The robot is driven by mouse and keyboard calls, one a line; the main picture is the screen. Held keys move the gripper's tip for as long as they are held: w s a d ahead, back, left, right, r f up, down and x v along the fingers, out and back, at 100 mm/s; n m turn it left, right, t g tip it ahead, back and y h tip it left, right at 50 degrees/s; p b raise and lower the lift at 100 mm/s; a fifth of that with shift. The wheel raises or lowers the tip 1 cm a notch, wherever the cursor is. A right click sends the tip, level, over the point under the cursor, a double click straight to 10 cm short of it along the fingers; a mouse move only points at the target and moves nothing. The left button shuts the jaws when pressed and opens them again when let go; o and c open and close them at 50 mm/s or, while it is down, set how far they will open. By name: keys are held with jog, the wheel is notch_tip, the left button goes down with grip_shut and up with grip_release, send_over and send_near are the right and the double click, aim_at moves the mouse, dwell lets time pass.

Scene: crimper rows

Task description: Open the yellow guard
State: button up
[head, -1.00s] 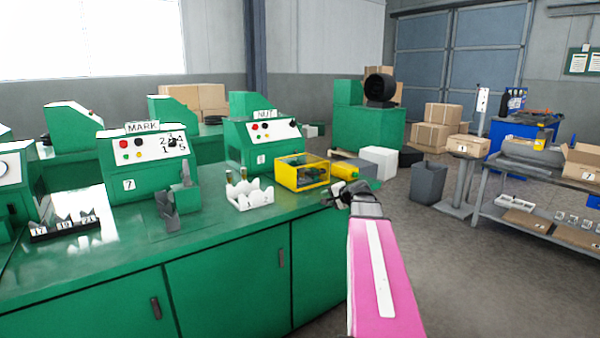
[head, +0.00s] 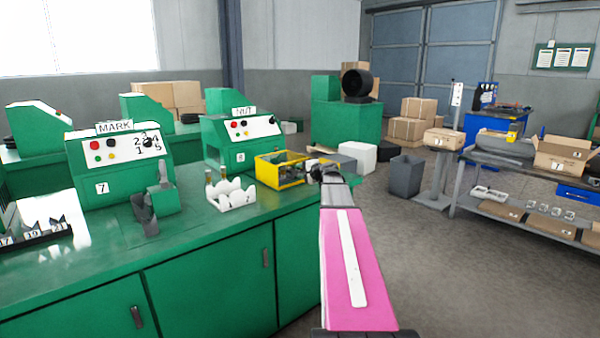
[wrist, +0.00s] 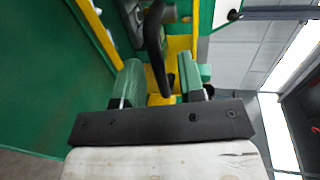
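The yellow guard (head: 280,183) is a box-like frame on the green bench, at the NUT machine (head: 240,138). Dark parts show inside it. My gripper (head: 322,173) is at the guard's right end in the head view and hides part of that end. In the wrist view, the green finger pads of my gripper (wrist: 162,78) stand apart. A dark curved bar (wrist: 155,38) shows beyond and between them, with yellow guard parts (wrist: 103,35) around it. I see no grip on the bar. Whether the guard's lid is raised is unclear.
A white notched tray (head: 232,196) with bottles stands left of the guard on the green bench (head: 200,237). The MARK machine (head: 118,155) is further left. A grey bin (head: 405,174) and a shelf table (head: 520,168) stand right. Floor right of my arm is clear.

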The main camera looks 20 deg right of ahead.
jog(key=shift+w+a+f, duration=0.15)
jog(key=shift+w+a, duration=0.05)
jog(key=shift+w, duration=0.35)
grip_shut()
